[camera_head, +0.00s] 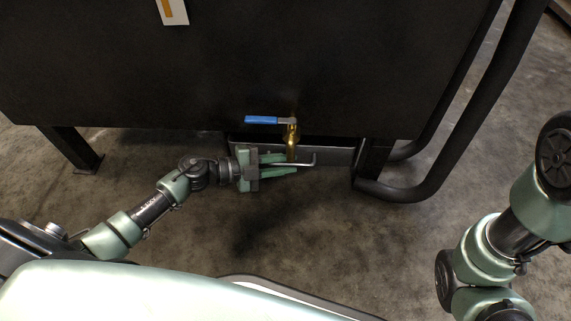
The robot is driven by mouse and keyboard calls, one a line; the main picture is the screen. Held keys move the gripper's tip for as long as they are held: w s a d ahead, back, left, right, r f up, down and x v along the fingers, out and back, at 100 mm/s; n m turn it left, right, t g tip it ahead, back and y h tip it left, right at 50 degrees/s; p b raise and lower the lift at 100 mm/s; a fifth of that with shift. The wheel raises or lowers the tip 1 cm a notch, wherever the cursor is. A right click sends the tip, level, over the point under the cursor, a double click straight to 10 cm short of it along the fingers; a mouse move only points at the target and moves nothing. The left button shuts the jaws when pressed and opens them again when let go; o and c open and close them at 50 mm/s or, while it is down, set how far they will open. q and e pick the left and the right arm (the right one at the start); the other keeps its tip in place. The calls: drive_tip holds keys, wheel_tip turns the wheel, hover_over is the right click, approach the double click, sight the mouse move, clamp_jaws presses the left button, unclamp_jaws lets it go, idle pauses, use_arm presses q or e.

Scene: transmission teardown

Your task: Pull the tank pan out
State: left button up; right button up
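The tank pan (335,157) is a grey metal tray under the black tank (210,70); only its front wall shows, the rest is hidden below the tank. A thin bent metal handle (309,163) sticks out from its front. My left gripper (292,165) is at this handle, reaching in from the left. Its green fingers are apart, with the handle bar appearing to run between them; contact is not clear. My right gripper is out of view; only part of my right arm shows at the right edge.
A brass valve (292,140) with a blue lever (262,120) hangs just above the pan handle, close to my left fingers. A black tubular frame (440,170) curves down on the right. A tank leg (75,150) stands at the left. The concrete floor in front is clear.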

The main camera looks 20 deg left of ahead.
use_arm(q)
clamp_jaws()
idle(1.4)
